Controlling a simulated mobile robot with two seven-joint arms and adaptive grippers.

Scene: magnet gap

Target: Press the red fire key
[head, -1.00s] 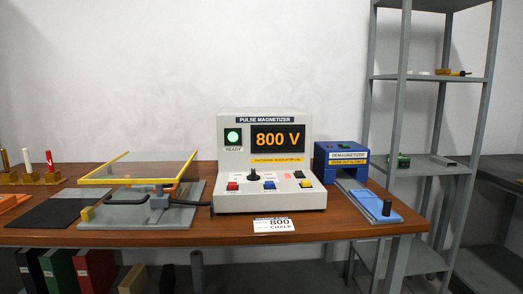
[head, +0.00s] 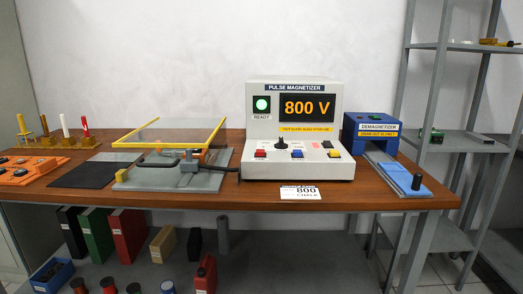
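The pulse magnetizer (head: 253,128), a white console, stands on the wooden bench right of centre. Its display (head: 307,107) reads 800 V, and the READY light (head: 262,104) glows green. A red key (head: 260,154) sits at the front left of its sloped panel, left of a blue key (head: 297,155) and a yellow key (head: 333,153). A black knob (head: 281,144) stands behind the keys. The small key labels are too small to read. The red key is unobstructed. Neither of my grippers is in view.
A yellow-framed clear guard (head: 172,132) stands over a grey fixture plate (head: 205,180) on the left. A blue demagnetizer (head: 371,130) with a light-blue slide (head: 398,178) stands on the right. Binders and spools lie below.

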